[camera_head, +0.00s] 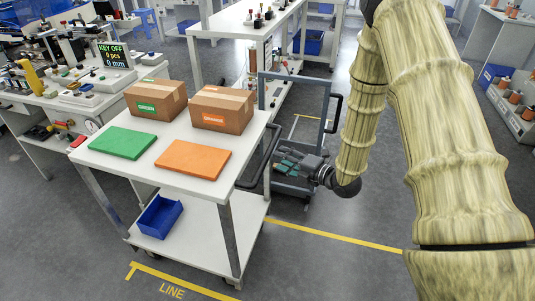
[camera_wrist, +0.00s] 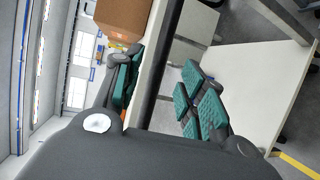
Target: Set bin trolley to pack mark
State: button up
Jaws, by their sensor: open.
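A white-topped trolley (camera_head: 103,158) with a blue bin (camera_head: 160,217) on its lower shelf stands left of my arm. Its black handle (camera_head: 262,160) is on its right side, and a dark bar, apparently this handle, crosses the wrist view (camera_wrist: 160,62). My gripper (camera_head: 286,160) is open beside the handle. In the wrist view its green-padded fingers (camera_wrist: 162,88) show on either side of the bar; whether they touch it I cannot tell. A yellow floor mark reading LINE (camera_head: 180,281) lies at the trolley's front. No mark reading PACK is legible.
The trolley top carries two cardboard boxes (camera_head: 220,112), a green slab (camera_head: 122,143) and an orange slab (camera_head: 193,160). A grey-framed cart (camera_head: 292,77) stands behind my gripper. A workbench (camera_head: 40,100) is at left. A yellow line (camera_head: 335,238) crosses open floor at right.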

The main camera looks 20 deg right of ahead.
aim_at(268, 154)
jog(key=x, duration=0.7)
jog(key=shift+w+a+p, duration=0.1)
jog(key=shift+w+p, duration=0.05)
jog(key=shift+p, duration=0.25)
jog(key=shift+c, duration=0.2)
jog(key=shift+f, duration=0.1)
grip_shut()
